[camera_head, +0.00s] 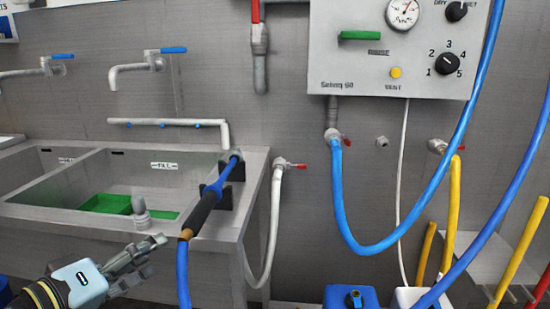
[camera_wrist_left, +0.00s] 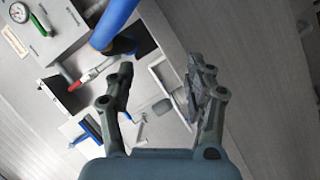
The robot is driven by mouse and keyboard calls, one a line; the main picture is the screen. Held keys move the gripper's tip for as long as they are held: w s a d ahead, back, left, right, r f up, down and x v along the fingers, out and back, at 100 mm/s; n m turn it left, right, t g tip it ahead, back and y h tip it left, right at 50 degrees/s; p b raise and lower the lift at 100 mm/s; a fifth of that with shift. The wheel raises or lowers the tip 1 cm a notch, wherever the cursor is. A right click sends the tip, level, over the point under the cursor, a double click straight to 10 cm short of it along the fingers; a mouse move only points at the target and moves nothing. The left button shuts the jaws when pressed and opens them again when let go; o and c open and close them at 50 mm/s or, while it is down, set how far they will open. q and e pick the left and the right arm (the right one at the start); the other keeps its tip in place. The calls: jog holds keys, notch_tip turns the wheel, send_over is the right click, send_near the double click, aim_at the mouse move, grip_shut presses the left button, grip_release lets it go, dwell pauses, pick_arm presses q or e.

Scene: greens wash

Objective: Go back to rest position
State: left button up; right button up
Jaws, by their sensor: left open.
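My left gripper (camera_head: 139,254) is at the lower left of the head view, in front of the steel sink unit (camera_head: 60,223). In the left wrist view the gripper (camera_wrist_left: 160,75) has its two fingers apart with nothing between them. A blue and black spray wand (camera_head: 208,202) rests on dark holders at the sink's right end, to the right of the gripper and apart from it. My right gripper shows in neither view.
A green tray (camera_head: 105,203) lies in the sink basin. A control box (camera_head: 390,50) hangs on the wall at upper right. Blue hoses (camera_head: 374,248) and yellow pipes (camera_head: 452,215) fill the right side. A blue container (camera_head: 338,296) stands at the bottom.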

pick_arm(q)
jog(key=s+a+f+g+y, duration=0.2)
jog(key=s+f, duration=0.2)
jog(key=f, duration=0.7)
jog(key=s+a+f+g+y, duration=0.15)
jog(key=s+f, duration=0.35)
jog(key=f, duration=0.5)
jog(key=s+a+f+g+y, duration=0.1)
jog(key=s+a+f+g, duration=0.25)
jog(key=f, duration=0.75)
jog(key=s+f+m+g, duration=0.2)
jog(key=s+f, duration=0.3)
jog(key=s, duration=0.5)
jog(key=s+f+m+g+y, duration=0.1)
jog(key=s+f, duration=0.4)
jog(key=s, duration=0.5)
jog(key=s+f+m+g+y, duration=0.1)
jog(key=s+f+m+g, duration=0.2)
jog(key=s, duration=0.7)
notch_tip(320, 180, down, 3)
jog(key=shift+a+r+m, duration=0.1)
jog(key=shift+a+m, duration=0.25)
jog(key=shift+m, duration=0.35)
